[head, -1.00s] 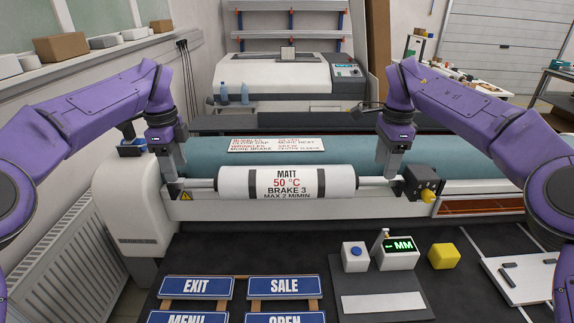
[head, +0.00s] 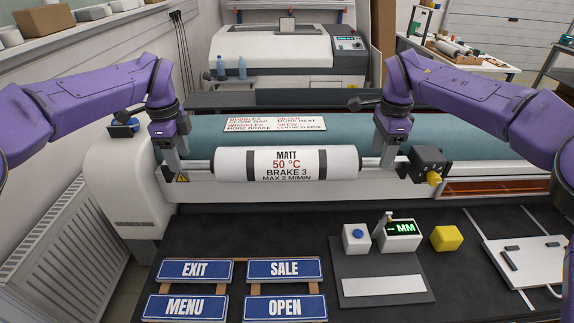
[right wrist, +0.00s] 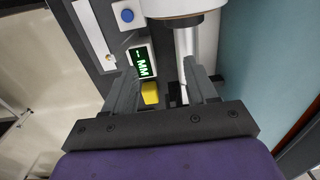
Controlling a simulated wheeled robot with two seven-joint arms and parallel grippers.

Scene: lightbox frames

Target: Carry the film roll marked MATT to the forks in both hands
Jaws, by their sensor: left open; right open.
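The film roll marked MATT (head: 287,163) is a white cylinder with black bands, lying level across the front of the laminator. Its bare silver shaft ends show at both sides. The left end reaches a grey bracket beside a warning triangle; the right end reaches a black brake block (head: 428,162). I cannot tell whether the shaft sits in the forks. My left gripper (head: 174,160) is open at the left shaft end.
A teal roller (head: 390,130) lies behind. In front on the dark table are a green MM display (head: 401,228), a blue-button box (head: 356,237), a yellow cube (head: 446,238) and blue signs (head: 284,269). A white board (head: 520,262) lies at right. Dark table between roll and signs is clear.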

